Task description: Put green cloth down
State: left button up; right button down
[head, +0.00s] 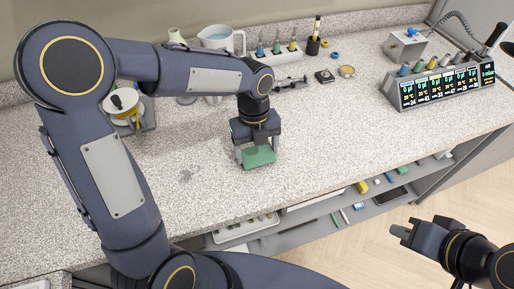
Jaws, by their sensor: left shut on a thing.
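My right gripper (401,231) is at the lower right, over the floor beyond the counter's front edge. It appears empty, and its finger opening is not clear.
The speckled counter (330,140) is clear to the right of the cloth. Behind stand a jug (216,38), bottles in a rack (277,47), a pen cup (313,46) and a device with several displays (440,84). A shelf (375,204) with small items lies below the edge.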

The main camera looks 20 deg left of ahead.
aim_at(254, 147)
pick_arm(q)
jog(key=shift+f, duration=0.15)
jog(key=o, duration=1)
jog(key=shift+c, duration=0.2)
notch_tip(254, 147, up, 12)
jog(key=w+a, duration=0.1)
jog(key=w, duration=0.1)
jog(key=s+a+f+n+t+h, duration=0.1)
jog(key=s+a+n+t, duration=0.2)
jog(key=s+n, duration=0.6)
jog(key=s+a+f+n+t+h, duration=0.1)
jog(key=s+a+n+t, duration=0.3)
jog(key=n, duration=1.8)
jog(key=shift+s+a+f+h, duration=0.5)
jog(key=shift+s+f, duration=0.3)
jog(key=shift+s, duration=1.9)
